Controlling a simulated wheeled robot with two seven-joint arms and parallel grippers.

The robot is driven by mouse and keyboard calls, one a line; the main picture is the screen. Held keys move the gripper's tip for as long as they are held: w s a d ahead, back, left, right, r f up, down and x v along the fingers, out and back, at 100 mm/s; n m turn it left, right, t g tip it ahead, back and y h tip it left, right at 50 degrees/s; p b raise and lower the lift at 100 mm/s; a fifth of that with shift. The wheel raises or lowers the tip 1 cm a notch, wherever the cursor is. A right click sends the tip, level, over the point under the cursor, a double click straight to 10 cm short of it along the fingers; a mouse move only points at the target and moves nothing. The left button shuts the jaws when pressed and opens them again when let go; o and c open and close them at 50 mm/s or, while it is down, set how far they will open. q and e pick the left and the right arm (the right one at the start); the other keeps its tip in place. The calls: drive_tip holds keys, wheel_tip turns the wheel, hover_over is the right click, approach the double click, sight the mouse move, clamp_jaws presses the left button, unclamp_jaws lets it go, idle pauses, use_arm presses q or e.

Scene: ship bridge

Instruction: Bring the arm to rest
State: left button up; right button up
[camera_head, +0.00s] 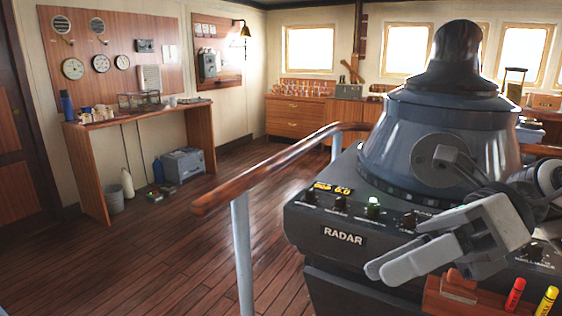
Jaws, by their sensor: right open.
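My right gripper (388,258) is in front of the radar console (345,236) at the lower right. Its light grey fingers point to the left and down, and it is open with nothing seen between the fingers. My right arm comes in from the right edge, across the dark radar hood (435,110). The gripper covers part of the console's front panel. My left gripper is not in view.
A wooden handrail (270,170) on a pale post stands left of the console. A wooden holder (440,300) with a red marker (515,295) and a yellow marker (547,301) is below the gripper.

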drive_tip(key=w+a+f+m+t+y, duration=0.25)
drive_tip(key=w+m+t+y, duration=0.25)
drive_tip(key=m+t+y, duration=0.6)
drive_tip(key=w+d+f+m+t+h, duration=0.1)
drive_tip(key=w+f+m+t+h, duration=0.1)
drive_tip(key=f+m+t+h, duration=0.5)
drive_tip(key=w+d+f+m+t+h, duration=0.15)
drive_tip(key=m+h, duration=0.25)
drive_tip(key=m, duration=0.8)
wheel_tip(320, 180, down, 13)
drive_tip(key=s+d+m+h, duration=0.1)
drive_tip(key=d+m+h, duration=0.1)
drive_tip(key=m+h, duration=0.65)
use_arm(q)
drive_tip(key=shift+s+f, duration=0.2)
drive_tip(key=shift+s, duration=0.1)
use_arm(e)
drive_tip(key=s+f+m+g+h, duration=0.2)
drive_tip(key=s+f+m+g, duration=0.4)
drive_tip(key=s+f, duration=0.6)
wheel_tip(320, 180, down, 4)
drive_tip(key=shift+a+g, duration=0.2)
drive_tip(key=shift+g, duration=0.25)
drive_tip(key=shift+h, duration=0.25)
